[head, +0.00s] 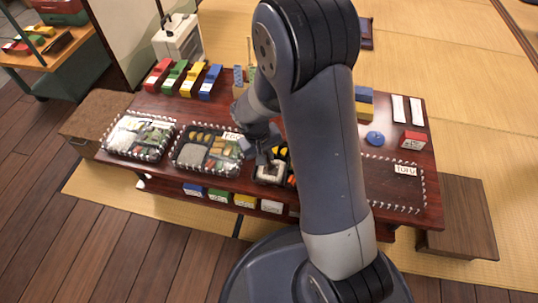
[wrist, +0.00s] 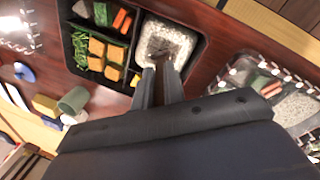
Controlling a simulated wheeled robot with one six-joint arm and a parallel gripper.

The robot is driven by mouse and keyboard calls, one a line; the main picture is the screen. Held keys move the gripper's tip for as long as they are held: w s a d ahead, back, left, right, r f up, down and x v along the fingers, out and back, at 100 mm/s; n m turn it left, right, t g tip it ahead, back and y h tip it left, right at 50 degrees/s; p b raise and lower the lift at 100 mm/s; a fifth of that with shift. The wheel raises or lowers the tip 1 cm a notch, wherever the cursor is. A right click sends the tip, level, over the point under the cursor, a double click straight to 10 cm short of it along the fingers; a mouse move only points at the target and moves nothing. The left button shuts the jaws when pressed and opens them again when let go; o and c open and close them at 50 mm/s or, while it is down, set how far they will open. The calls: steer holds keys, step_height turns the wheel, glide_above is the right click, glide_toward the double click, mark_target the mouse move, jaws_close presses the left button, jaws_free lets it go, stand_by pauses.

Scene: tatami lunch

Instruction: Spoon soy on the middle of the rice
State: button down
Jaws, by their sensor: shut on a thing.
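My gripper (head: 262,153) is over the third lunch box (head: 257,181), partly hidden by my arm in the head view. The white rice (head: 269,173) fills one compartment; it also shows in the wrist view (wrist: 181,39). My gripper in the wrist view (wrist: 158,66) is shut on a thin thing, likely the spoon, mostly hidden between the fingers. The fingertips are at the rice's near edge in the picture. A brown patch (wrist: 163,46) lies near the middle of the rice; I cannot tell whether it is soy or the spoon's bowl. No soy container can be made out clearly.
Two filled boxes with beaded borders, the middle (head: 196,160) and left (head: 131,146), stand left of my gripper. Orange cubes (wrist: 97,47) and green beans (wrist: 81,49) lie beside the rice. A blue disc (head: 375,138) and a beaded outline (head: 385,199) are at right.

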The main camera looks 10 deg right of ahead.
steer(key=shift+w+a, duration=0.1)
steer(key=shift+a, duration=0.2)
steer(key=shift+w+a, duration=0.2)
steer(key=shift+a, duration=0.35)
stand_by(0.3)
steer(key=shift+w+a, duration=0.25)
steer(key=shift+a, duration=0.35)
steer(key=shift+w+d, duration=0.15)
steer(key=shift+w, duration=0.25)
stand_by(0.5)
steer(key=shift+d, duration=0.15)
steer(key=shift+s+d+p, duration=0.25)
steer(key=shift+d+p, duration=0.05)
steer(key=shift+d, duration=0.2)
stand_by(0.4)
steer(key=shift+s+d, duration=0.25)
steer(key=shift+d, duration=0.35)
